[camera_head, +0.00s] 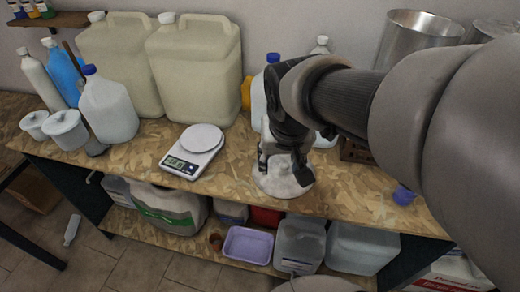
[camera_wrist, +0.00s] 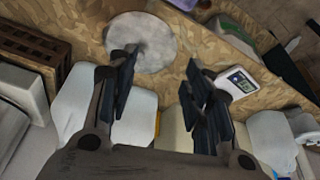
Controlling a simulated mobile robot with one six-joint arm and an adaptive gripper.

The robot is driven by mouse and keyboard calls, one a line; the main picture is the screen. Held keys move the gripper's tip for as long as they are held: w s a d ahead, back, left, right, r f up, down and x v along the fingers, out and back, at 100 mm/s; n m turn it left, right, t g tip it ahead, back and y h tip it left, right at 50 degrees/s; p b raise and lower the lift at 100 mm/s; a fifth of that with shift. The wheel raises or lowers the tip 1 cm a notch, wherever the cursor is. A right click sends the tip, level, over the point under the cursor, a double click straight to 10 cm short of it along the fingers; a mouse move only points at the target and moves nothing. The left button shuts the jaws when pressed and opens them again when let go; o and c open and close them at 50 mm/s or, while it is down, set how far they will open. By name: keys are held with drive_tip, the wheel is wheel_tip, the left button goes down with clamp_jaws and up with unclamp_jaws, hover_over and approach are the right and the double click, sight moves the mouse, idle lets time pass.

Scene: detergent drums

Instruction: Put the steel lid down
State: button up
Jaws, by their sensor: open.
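The steel lid (camera_head: 277,187) is a round, mottled grey disc. It appears to lie flat on the wooden bench top, close to its front edge. My gripper (camera_head: 284,170) is open and points down over the lid, hiding part of it in the head view. In the wrist view, the lid (camera_wrist: 142,45) lies past the spread fingertips of my gripper (camera_wrist: 161,74), mostly toward the left finger. Nothing shows between the fingers. The exact gap between fingertips and lid is hard to tell.
A white scale (camera_head: 194,152) stands left of the lid. Big beige canisters (camera_head: 195,70) and white jugs stand behind. A dark brown crate (camera_wrist: 30,57) is near the lid. A blue cap (camera_head: 403,195) lies at right. A lower shelf holds a purple tub (camera_head: 248,245) and containers.

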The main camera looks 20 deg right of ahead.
drive_tip(key=s+a+r+n+y, duration=0.1)
drive_tip(key=s+a+n, duration=0.2)
drive_tip(key=s, duration=0.9)
drive_tip(key=shift+a+r+n+t, duration=0.3)
drive_tip(key=shift+a+r+t, duration=0.1)
drive_tip(key=shift+a, duration=0.7)
drive_tip(key=shift+c, duration=0.5)
